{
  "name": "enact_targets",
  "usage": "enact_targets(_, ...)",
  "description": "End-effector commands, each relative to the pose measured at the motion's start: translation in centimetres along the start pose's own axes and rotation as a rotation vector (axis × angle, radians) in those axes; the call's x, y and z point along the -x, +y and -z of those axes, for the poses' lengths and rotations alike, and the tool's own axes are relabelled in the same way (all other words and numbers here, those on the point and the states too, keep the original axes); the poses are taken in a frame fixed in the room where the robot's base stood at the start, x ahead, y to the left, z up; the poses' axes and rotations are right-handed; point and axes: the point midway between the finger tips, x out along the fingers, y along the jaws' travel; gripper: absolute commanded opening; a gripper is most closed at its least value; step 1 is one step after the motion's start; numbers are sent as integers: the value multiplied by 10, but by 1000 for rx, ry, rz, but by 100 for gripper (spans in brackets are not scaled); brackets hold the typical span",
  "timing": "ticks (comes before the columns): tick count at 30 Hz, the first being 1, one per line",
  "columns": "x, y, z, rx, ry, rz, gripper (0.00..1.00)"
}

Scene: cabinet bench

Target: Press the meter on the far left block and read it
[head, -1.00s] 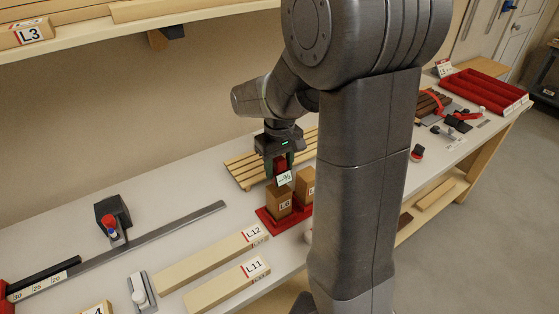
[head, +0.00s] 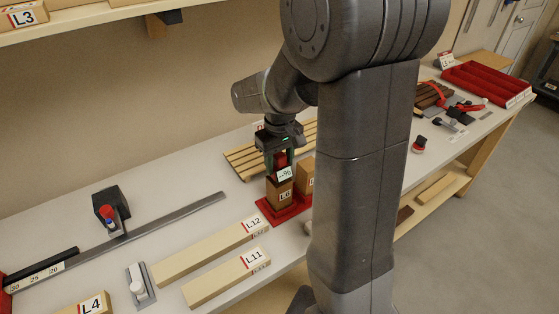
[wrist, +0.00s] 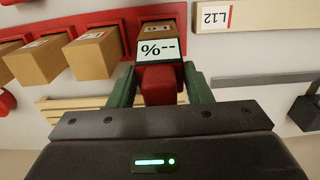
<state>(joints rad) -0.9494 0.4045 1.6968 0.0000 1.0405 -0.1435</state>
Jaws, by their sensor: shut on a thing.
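My gripper (head: 282,158) is shut on the meter, whose red body (wrist: 160,85) sits between the green fingers. The meter's white display (wrist: 160,49) reads "--%"; it also shows in the head view (head: 285,174). The block L6 (head: 279,193) is the far left block in the red tray (head: 266,209), in the head view. The meter is over L6, at or just above its top; I cannot tell whether they touch. In the wrist view the block (wrist: 160,24) is partly hidden behind the display.
Other tan blocks (wrist: 93,55) stand in the tray; my arm hides most of them in the head view. Beams L12 (head: 210,250) and L11 (head: 227,278) lie in front to the left. A slatted rack (head: 243,160) lies behind. A ruler with a dark stop (head: 110,208) is at left.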

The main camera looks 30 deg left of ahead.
Motion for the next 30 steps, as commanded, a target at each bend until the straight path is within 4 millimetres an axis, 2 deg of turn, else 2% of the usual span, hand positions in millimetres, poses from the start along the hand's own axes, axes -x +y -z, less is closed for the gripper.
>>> enact_targets(30, -10, 0, 0, 0, 0, 0, 18)
